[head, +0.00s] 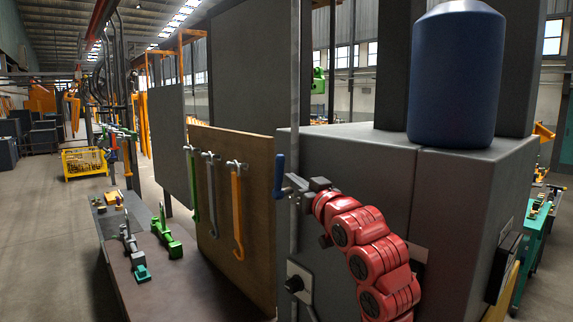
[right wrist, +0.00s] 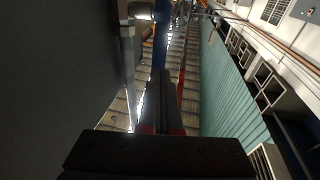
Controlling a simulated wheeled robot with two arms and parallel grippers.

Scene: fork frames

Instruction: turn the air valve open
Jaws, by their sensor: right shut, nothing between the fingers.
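The air valve's blue lever (head: 279,175) stands roughly upright beside a grey vertical pipe (head: 294,90) at the front corner of a grey cabinet. My right gripper (head: 293,183), at the end of my red arm, is right by the pipe and the lever's lower end. Whether it touches the lever I cannot tell. In the right wrist view the fingers (right wrist: 162,85) are shut with nothing between them. The blue lever (right wrist: 160,42) shows just beyond their tips, and the pipe (right wrist: 128,55) is to the left. The valve body is mostly hidden. My left gripper is out of view.
The grey cabinet (head: 350,160) stands close behind my right arm, with a blue tank (head: 455,80) on top. A black knob (head: 293,284) is on its front. Wrenches hang on a brown board (head: 222,220) to the left, above a bench (head: 190,285) with tools.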

